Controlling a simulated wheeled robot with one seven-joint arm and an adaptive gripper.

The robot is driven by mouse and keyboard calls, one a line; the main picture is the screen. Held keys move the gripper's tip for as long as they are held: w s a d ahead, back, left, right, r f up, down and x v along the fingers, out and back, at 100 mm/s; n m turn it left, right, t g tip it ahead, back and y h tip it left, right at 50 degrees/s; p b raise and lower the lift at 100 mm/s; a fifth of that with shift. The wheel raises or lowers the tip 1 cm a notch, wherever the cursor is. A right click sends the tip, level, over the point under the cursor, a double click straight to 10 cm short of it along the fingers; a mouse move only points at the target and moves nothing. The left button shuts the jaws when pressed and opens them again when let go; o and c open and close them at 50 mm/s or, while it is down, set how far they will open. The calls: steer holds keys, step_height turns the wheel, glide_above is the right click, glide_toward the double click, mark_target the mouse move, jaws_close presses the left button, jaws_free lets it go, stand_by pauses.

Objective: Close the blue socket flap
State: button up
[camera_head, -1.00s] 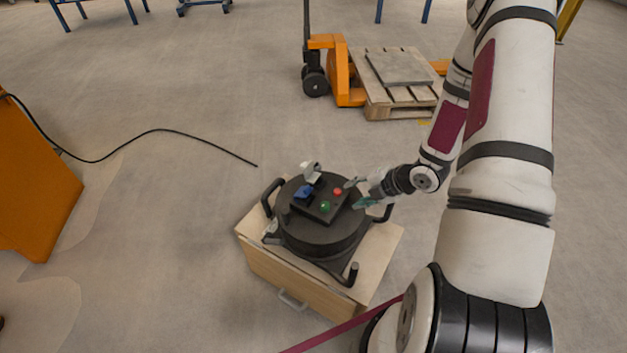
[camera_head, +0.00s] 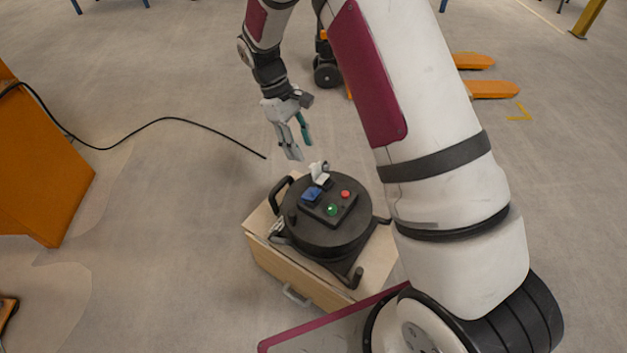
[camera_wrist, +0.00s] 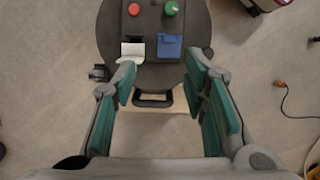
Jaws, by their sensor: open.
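The blue socket flap (camera_head: 311,194) is on the dark panel on top of a round black device (camera_head: 300,232). It also shows in the wrist view (camera_wrist: 169,47), beside a white flap (camera_wrist: 132,52); I cannot tell its exact angle. The white flap (camera_head: 319,172) stands raised in the head view. My gripper (camera_head: 298,148) is open and empty, pointing down, above and behind the device on the flap side. In the wrist view my gripper's (camera_wrist: 163,85) two green-padded fingers are wide apart, with both flaps ahead of the gap between them. Nothing touches the blue flap.
The device has black handles and stands on a wooden box (camera_head: 270,268). A black cable (camera_head: 170,119) lies on the floor at left, beside an orange cabinet (camera_head: 45,165).

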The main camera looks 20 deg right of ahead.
mark_target(315, 190)
steer(key=b+x, duration=0.1)
steer(key=x, duration=0.3)
steer(key=b+x, duration=0.1)
steer(key=x, duration=0.3)
steer(key=s+a+b+x, duration=0.1)
steer(key=b+x, duration=0.1)
steer(key=x, duration=0.2)
steer(key=shift+s+f, duration=0.1)
steer(key=shift+f, duration=0.2)
jaws_close()
